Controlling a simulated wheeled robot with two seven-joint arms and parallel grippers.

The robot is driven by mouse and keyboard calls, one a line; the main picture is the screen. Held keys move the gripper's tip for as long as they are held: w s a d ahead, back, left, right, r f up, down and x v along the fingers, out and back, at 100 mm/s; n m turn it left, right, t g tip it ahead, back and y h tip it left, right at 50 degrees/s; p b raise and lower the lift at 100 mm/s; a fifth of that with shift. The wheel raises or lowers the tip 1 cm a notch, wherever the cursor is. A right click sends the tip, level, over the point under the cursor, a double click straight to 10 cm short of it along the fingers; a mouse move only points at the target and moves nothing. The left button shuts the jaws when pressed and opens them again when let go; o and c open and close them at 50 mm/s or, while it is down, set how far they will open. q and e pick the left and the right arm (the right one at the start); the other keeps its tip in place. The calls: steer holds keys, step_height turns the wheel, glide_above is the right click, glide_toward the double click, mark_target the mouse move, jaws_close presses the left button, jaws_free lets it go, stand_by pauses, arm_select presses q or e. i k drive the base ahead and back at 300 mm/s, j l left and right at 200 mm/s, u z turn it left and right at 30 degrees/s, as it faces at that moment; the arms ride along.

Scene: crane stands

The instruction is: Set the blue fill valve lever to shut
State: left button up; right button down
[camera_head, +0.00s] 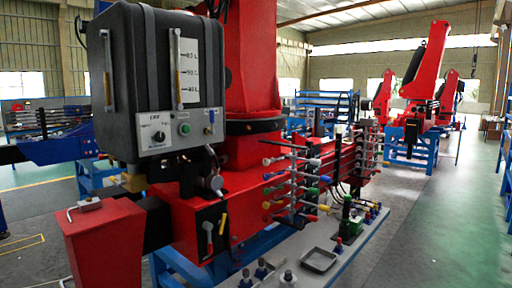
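A dark grey tank (150,80) with a level scale and a sight tube (178,70) fills the upper left of the head view. Its lower front has a white dial panel (158,132) and a green button (184,129). Right of the button is a small fitting with a blue part (211,116), possibly the blue fill valve lever; its setting is too small to tell. Below the tank, a grey-ended handle (217,184) hangs by a dark hose. Neither of my grippers shows in the view.
A red crane base (185,200) carries a grey lever (208,232) and a yellow lever (223,223). A bank of coloured levers (295,190) stands to the right. A bench (345,262) below holds a grey tray (319,260). Green floor (445,220) at right is clear.

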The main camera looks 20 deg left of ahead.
mark_target(212, 131)
steer(key=i+j+u, duration=0.15)
steer(key=j+u, duration=0.2)
steer(key=i+j+u, duration=0.3)
steer(key=i+l+z, duration=0.25)
steer(key=l, duration=0.15)
steer(key=l+z, duration=0.25)
steer(key=l, duration=0.2)
steer(key=i+l+z, duration=0.25)
steer(key=l, duration=0.1)
